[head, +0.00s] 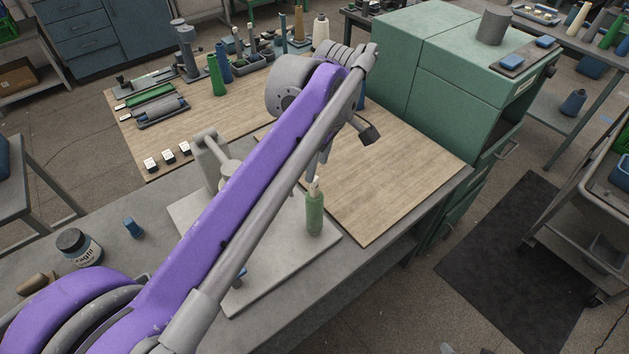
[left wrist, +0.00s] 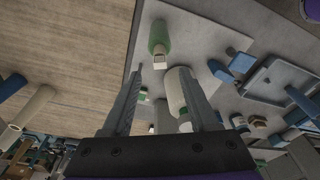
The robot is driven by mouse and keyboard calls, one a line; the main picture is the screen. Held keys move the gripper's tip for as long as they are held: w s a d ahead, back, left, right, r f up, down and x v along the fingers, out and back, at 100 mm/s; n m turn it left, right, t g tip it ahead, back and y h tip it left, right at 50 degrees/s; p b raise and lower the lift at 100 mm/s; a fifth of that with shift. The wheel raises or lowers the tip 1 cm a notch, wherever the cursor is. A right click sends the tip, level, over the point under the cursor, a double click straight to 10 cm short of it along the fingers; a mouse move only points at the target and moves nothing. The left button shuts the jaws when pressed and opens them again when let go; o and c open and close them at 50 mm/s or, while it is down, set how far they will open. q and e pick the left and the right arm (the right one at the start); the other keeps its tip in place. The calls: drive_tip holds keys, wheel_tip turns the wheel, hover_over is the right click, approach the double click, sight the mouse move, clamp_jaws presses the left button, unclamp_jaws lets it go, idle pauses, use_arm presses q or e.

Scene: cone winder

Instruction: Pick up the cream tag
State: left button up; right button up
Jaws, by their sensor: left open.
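A small cream piece (head: 314,186), which looks like the cream tag, sits at the top of an upright green cone (head: 314,215) on the grey base plate. In the left wrist view the cream piece (left wrist: 159,63) shows at the near end of the green cone (left wrist: 158,36), between and just beyond my fingertips. My left gripper (head: 320,172) is open, pointing down close above the cone. It also shows in the left wrist view (left wrist: 161,72), with nothing visibly gripped. Whether the fingers touch the tag cannot be told. My right gripper is not in view.
A grey stand (head: 212,160) rises from the base plate (head: 277,275). The wooden board (head: 400,185) beside it is bare on the right. A green machine cabinet (head: 450,85) stands behind. Several cones and small white-topped blocks (head: 168,157) stand at the back left.

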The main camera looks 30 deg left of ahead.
sight(316, 179)
use_arm(q)
drive_tip(key=shift+a+f, duration=0.15)
drive_tip(key=shift+f, duration=0.85)
drive_tip(key=shift+a+f, duration=0.1)
drive_tip(key=shift+f, duration=0.85)
drive_tip(key=c, duration=0.9)
